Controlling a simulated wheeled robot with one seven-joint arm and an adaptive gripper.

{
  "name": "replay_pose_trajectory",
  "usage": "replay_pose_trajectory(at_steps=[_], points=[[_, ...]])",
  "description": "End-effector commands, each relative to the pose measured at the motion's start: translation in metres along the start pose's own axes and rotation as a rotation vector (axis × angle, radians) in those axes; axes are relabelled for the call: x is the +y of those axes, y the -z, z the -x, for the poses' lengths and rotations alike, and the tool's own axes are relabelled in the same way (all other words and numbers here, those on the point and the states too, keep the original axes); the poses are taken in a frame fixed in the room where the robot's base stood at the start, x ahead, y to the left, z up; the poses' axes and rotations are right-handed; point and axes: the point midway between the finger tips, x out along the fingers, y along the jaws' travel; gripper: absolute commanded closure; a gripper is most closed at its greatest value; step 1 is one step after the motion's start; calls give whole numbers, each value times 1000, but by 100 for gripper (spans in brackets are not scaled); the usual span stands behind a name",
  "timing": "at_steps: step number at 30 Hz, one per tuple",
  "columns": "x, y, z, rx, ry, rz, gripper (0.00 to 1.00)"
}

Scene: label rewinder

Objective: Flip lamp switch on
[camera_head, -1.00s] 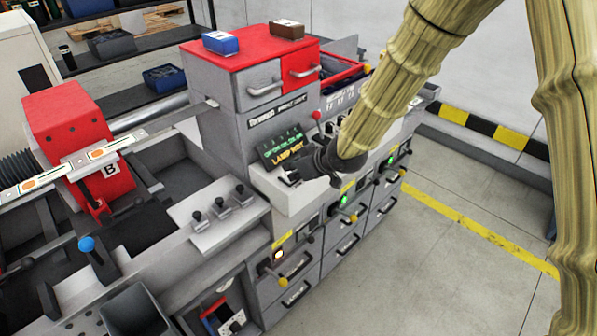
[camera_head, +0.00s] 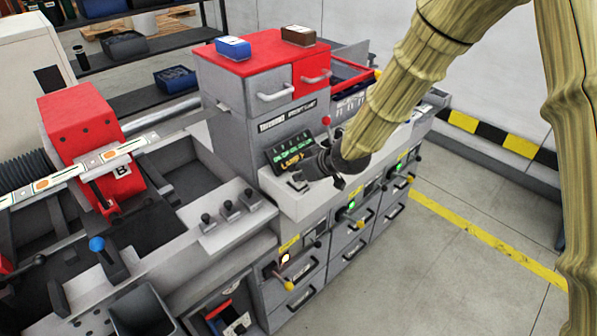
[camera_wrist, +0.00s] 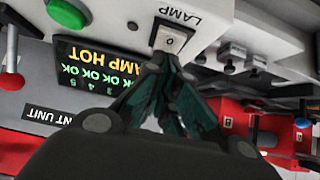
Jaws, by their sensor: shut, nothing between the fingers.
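The lamp switch (camera_wrist: 170,38) is a small pale rocker marked 0 on a light panel, beside the word LAMP, which appears upside down in the wrist view. In the head view its plate (camera_head: 297,186) lies just below the display. My gripper (camera_wrist: 166,58) is shut and empty. Its fingertips are right at the switch's edge and overlap it in the picture; I cannot tell whether they touch. In the head view the dark gripper (camera_head: 313,172) hangs over the panel and hides part of the display (camera_head: 290,152). In the wrist view the display (camera_wrist: 95,72) reads LAMP HOT.
Red-topped drawers (camera_head: 270,85) rise behind. Several small handles line the front. Open floor (camera_head: 440,260) lies to the right.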

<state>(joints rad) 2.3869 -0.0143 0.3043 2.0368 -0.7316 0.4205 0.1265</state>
Motion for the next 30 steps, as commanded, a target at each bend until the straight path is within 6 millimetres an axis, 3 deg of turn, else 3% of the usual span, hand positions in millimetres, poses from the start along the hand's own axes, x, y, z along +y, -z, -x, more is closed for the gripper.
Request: replay_pose_trajectory(at_steps=[13,20,30], points=[[0,28,32,1,1,0,100],[1,21,51,2,0,-2,100],[1,16,94,3,0,-1,100]])
